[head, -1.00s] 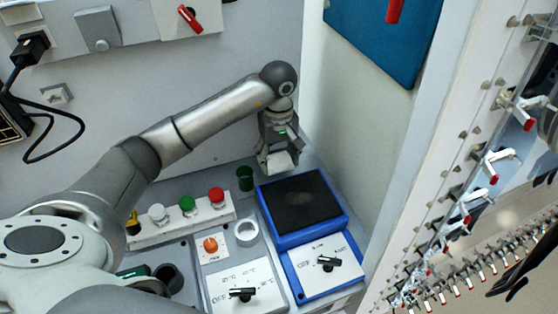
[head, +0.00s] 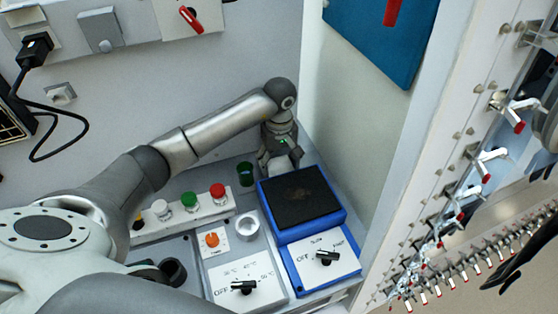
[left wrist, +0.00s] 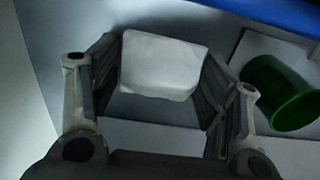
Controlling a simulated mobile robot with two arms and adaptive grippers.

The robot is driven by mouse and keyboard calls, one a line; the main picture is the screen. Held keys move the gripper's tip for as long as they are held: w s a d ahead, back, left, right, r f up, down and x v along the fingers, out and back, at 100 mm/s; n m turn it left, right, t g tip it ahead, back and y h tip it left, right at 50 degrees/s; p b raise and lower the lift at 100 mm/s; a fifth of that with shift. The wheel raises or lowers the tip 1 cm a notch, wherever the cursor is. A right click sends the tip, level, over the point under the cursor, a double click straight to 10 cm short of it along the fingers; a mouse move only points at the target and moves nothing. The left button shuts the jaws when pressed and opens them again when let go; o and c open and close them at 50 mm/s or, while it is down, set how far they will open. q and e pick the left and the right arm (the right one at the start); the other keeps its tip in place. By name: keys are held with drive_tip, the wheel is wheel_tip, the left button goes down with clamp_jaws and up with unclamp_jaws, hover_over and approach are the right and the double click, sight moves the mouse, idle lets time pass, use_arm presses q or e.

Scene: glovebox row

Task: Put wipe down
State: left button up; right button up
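The wipe (left wrist: 163,66) is a white folded block between the fingers of my left gripper in the left wrist view. Both fingers meet its sides, so the left gripper (left wrist: 162,85) is shut on it. In the head view my left gripper (head: 280,158) points down in the back corner, behind the blue-framed dark plate. The wipe (head: 284,164) shows there only in part, low near the grey bench surface. I cannot tell whether its underside touches the bench. My right gripper is not in view.
The blue device with a dark top plate (head: 299,197) stands just in front of the gripper. A green cup (head: 246,174) stands close to its left; a white ring-shaped holder (head: 246,228) is nearer. The pale side wall (head: 355,120) bounds the corner at right.

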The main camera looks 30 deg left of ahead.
sight(279, 160)
use_arm(q)
drive_tip(key=shift+o, duration=0.8)
drive_tip(key=shift+r, duration=0.1)
drive_tip(key=shift+r+p, duration=0.2)
drive_tip(key=shift+p, duration=0.15)
wheel_tip(279, 160, up, 12)
drive_tip(key=b, duration=0.4)
drive_tip(key=shift+f, duration=0.1)
